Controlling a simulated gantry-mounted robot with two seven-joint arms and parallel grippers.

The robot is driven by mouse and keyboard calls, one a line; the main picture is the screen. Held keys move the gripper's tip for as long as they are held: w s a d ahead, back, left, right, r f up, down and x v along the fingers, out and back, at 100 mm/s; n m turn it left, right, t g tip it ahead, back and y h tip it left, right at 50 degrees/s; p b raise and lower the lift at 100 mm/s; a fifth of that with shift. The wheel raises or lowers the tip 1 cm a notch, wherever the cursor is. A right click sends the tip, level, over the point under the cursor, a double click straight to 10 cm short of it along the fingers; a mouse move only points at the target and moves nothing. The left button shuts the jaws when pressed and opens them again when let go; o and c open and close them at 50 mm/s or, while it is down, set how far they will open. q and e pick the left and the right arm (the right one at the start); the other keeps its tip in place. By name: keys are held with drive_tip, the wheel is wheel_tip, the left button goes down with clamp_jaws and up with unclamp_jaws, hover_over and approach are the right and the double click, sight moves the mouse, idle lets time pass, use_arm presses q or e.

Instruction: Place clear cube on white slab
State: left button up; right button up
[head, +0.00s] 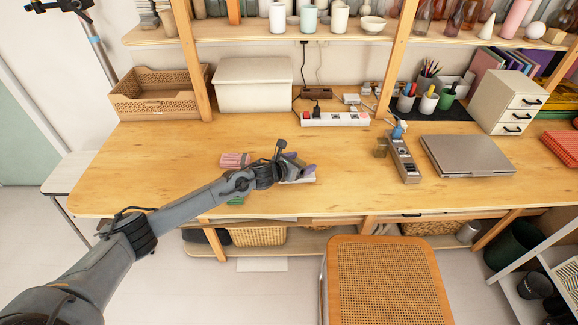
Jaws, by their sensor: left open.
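A small see-through, brownish cube (381,147) stands on the wooden desk, just left of a long grey block with compartments. The edge of a flat white piece (306,181), which looks like the slab, shows on the desk under my left gripper (290,164). The gripper and the dark and purple things by it hide most of that piece. My left gripper is open, low over the desk near its front middle, to the left of the cube and apart from it. My right gripper is not in view.
A pink striped item (235,160) lies left of my gripper. The grey compartment block (404,158) and a closed laptop (467,155) are at right. A white bin (252,85) and power strip (336,119) stand behind. A cane-seat chair (385,280) is in front. The desk's left part is clear.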

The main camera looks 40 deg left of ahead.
use_arm(q)
drive_tip(key=p+v, duration=0.2)
drive_tip(key=v, duration=0.9)
drive_tip(key=shift+s+r, duration=0.15)
drive_tip(key=shift+s, duration=0.2)
